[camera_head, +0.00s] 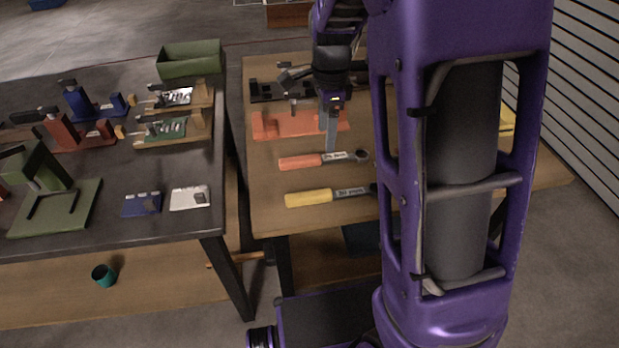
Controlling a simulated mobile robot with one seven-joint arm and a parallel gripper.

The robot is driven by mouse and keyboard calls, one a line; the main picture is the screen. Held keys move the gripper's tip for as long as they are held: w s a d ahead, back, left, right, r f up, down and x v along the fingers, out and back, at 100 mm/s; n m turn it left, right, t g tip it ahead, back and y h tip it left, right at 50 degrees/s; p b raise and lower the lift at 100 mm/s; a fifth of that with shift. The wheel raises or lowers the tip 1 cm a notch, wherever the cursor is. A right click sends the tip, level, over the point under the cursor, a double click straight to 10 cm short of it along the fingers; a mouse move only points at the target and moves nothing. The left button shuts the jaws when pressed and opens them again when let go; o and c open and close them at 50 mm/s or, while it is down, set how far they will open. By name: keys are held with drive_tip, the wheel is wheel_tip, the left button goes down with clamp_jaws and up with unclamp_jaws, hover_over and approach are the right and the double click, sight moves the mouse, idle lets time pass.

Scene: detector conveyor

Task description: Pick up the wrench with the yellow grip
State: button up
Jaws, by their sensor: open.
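The wrench with the yellow grip (309,198) lies flat on the wooden table near its front edge. Its grip points left, and its head end at the right is hidden behind my purple arm. A wrench with an orange-red grip (300,162) lies parallel to it, farther back. My gripper (331,148) hangs pointing down over the orange-gripped wrench, behind the yellow-gripped one. It is open, seen from the side, with nothing visible between its fingers. I cannot tell its exact height above the table.
An orange holder (272,125) and a black holder (265,91) stand farther back on the wooden table (262,222). The dark table (95,242) at left bears vises, boards, a blue card (142,204) and a green bin (190,64). A gap separates the tables.

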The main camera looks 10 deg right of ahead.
drive_tip(key=f, duration=0.1)
drive_tip(key=b, duration=0.2)
hover_over(322, 192)
drive_tip(key=shift+g, duration=0.3)
drive_tip(key=f, duration=1.2)
drive_tip(key=shift+w, duration=0.2)
drive_tip(key=f, duration=0.5)
drive_tip(key=shift+s+f, duration=0.1)
drive_tip(key=shift+s, duration=0.15)
clamp_jaws()
